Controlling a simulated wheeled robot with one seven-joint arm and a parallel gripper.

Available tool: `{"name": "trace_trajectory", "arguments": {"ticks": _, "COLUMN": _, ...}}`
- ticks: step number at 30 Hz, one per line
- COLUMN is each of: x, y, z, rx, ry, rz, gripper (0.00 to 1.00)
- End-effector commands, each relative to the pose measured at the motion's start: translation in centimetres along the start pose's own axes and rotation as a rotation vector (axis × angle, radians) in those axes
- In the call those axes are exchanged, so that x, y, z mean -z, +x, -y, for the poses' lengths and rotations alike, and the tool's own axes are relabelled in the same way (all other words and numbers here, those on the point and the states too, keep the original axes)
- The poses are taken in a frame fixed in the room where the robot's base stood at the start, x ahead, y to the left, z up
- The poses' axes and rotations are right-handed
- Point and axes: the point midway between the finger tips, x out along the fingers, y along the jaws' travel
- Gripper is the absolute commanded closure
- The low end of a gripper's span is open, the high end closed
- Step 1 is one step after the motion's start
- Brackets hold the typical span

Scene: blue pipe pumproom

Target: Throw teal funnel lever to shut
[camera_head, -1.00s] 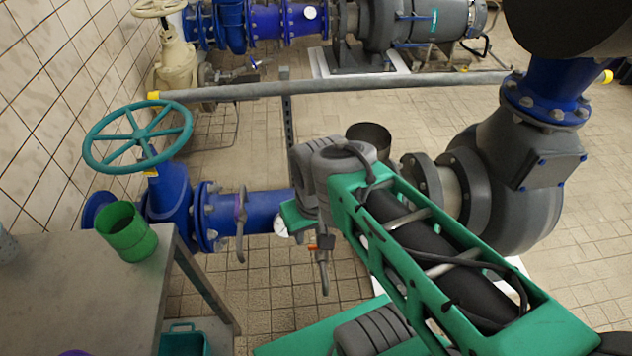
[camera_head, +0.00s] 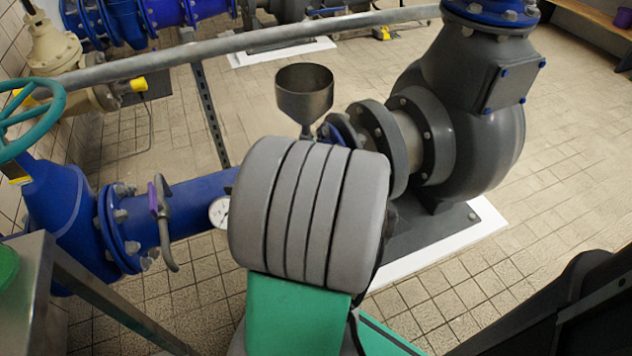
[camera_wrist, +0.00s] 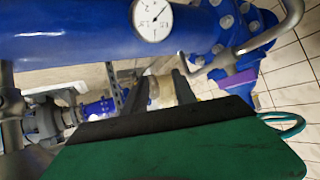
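The grey metal funnel (camera_head: 304,92) stands upright above the blue pipe (camera_head: 200,198) in the head view, just beyond my grey arm joint. I cannot make out a teal lever on it; the area below the funnel is hidden by my arm. In the wrist view my gripper (camera_wrist: 158,88) shows two dark fingers apart, with nothing visible between them. The blue pipe (camera_wrist: 80,35) crosses close above the fingers there. My fingers are hidden in the head view.
A pressure gauge (camera_head: 220,212) and a purple-marked lever (camera_head: 155,200) sit on the pipe. A teal handwheel (camera_head: 30,115) and grey table (camera_head: 30,290) are at left. A grey pump (camera_head: 465,130) stands at right. A long grey rail (camera_head: 260,42) crosses behind.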

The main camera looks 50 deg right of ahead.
Motion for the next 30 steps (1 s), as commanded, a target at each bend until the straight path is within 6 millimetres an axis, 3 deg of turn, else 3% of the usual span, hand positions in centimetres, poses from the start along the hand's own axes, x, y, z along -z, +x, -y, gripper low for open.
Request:
{"name": "trace_trajectory", "arguments": {"ticks": 1, "x": -3.6, "y": 0.9, "z": -3.8, "rx": -0.072, "ry": 0.033, "rz": -0.1, "gripper": 0.67}}
{"name": "trace_trajectory", "arguments": {"ticks": 3, "x": -5.2, "y": -0.5, "z": -8.2, "rx": -0.185, "ry": 0.047, "rz": -0.253, "gripper": 0.67}}
{"name": "trace_trajectory", "arguments": {"ticks": 6, "x": -7.6, "y": -3.9, "z": -13.4, "rx": -0.363, "ry": 0.06, "rz": -0.433, "gripper": 0.67}}
{"name": "trace_trajectory", "arguments": {"ticks": 9, "x": -9.3, "y": -7.4, "z": -16.6, "rx": -0.506, "ry": 0.066, "rz": -0.548, "gripper": 0.67}}
{"name": "trace_trajectory", "arguments": {"ticks": 12, "x": -9.9, "y": -9.6, "z": -17.9, "rx": -0.583, "ry": 0.066, "rz": -0.603, "gripper": 0.67}}
{"name": "trace_trajectory", "arguments": {"ticks": 15, "x": -9.4, "y": -10.0, "z": -18.4, "rx": -0.599, "ry": 0.066, "rz": -0.616, "gripper": 0.67}}
{"name": "trace_trajectory", "arguments": {"ticks": 24, "x": -6.8, "y": -6.3, "z": -20.9, "rx": -0.591, "ry": 0.059, "rz": -0.613, "gripper": 0.67}}
{"name": "trace_trajectory", "arguments": {"ticks": 30, "x": -5.7, "y": -5.0, "z": -22.2, "rx": -0.594, "ry": 0.063, "rz": -0.611, "gripper": 0.67}}
